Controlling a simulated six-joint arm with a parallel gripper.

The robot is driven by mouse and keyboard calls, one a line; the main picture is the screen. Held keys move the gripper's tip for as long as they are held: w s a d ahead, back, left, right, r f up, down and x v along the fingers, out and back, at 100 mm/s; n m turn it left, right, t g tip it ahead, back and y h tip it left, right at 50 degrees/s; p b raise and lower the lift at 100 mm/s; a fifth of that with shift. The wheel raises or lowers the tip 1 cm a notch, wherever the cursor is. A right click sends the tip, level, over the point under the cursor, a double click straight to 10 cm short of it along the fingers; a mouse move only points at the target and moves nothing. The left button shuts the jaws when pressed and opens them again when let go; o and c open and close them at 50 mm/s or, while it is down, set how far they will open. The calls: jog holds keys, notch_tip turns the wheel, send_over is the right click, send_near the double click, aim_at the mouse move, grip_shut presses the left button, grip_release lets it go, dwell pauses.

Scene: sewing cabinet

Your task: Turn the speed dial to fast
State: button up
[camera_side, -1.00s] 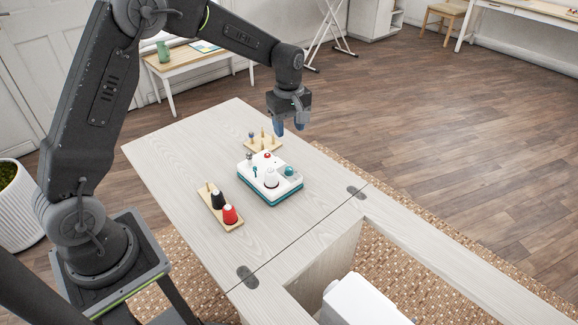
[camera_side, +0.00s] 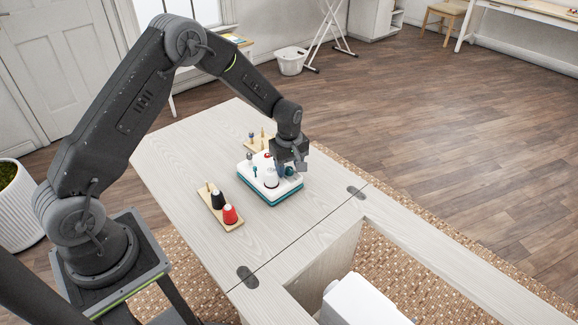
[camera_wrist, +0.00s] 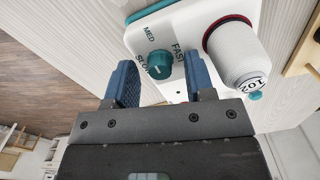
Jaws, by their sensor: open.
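The white and teal sewing unit (camera_side: 262,186) stands on the pale cabinet top. Its teal speed dial (camera_wrist: 159,64) shows in the wrist view, with the labels SLOW, MED and FAST around it. The dial's white mark seems to lie toward the MED–SLOW side, but I cannot tell its setting surely. My gripper (camera_wrist: 160,85) is open, its two blue fingers on either side of the dial in the picture; whether they touch it I cannot tell. In the side view my gripper (camera_side: 283,172) is low over the dial end of the unit and partly hides the dial.
A white thread cone (camera_wrist: 238,52) stands on the unit close to the dial. A rack with a black cone and a red cone (camera_side: 230,214) is to the left. A wooden peg rack (camera_side: 254,146) is behind. The cabinet top (camera_side: 310,235) is clear in front.

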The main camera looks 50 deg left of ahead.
grip_shut()
dwell(0.5)
jog(key=m, duration=0.4)
jog(key=shift+m, duration=0.4)
jog(key=m, duration=0.4)
jog(key=shift+m, duration=0.3)
jog(key=m, duration=0.8)
jog(key=shift+f, duration=0.1)
jog(key=shift+m, duration=0.5)
